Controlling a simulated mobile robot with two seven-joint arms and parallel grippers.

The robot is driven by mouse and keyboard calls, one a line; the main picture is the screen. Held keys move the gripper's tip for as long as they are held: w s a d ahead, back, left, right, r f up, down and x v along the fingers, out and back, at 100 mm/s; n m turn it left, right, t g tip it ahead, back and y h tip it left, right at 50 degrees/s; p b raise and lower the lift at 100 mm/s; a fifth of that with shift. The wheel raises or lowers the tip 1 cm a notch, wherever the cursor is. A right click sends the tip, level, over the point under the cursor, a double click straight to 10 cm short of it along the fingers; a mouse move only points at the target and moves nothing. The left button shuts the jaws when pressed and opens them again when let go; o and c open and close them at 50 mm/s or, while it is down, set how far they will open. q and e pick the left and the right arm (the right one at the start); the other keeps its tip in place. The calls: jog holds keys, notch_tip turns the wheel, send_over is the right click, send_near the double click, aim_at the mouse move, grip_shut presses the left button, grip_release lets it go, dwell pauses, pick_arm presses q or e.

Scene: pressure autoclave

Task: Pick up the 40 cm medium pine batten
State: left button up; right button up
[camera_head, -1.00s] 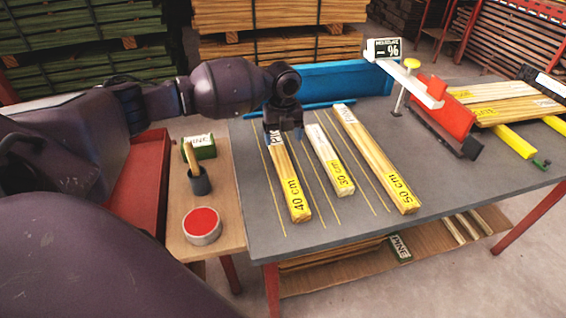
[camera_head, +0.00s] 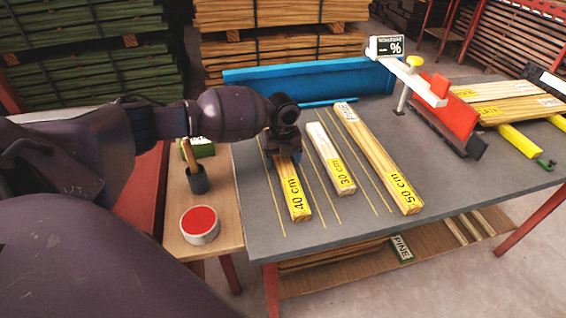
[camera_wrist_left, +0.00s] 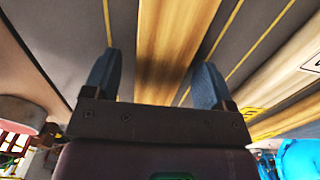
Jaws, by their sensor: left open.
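The 40 cm batten (camera_head: 292,195) lies on the grey table top with its yellow "40 cm" label at the near end. My left gripper (camera_head: 284,157) is over the far part of it and hides that part in the head view. In the left wrist view the open fingers (camera_wrist_left: 160,82) stand apart on either side of the batten (camera_wrist_left: 170,45), with space at each side. I cannot tell how high above the table the fingertips are. My right gripper is not in view.
The 30 cm batten (camera_head: 331,160) and the 50 cm batten (camera_head: 378,160) lie to the right on the grey table (camera_head: 330,230). A red paint pot (camera_head: 200,225) and a brush cup (camera_head: 197,180) stand at left. A red cutting guide (camera_head: 447,120) is at right.

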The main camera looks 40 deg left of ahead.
pick_arm(q)
jog(key=c, duration=1.2)
jog(key=shift+o, duration=0.2)
jog(key=shift+r, duration=0.1)
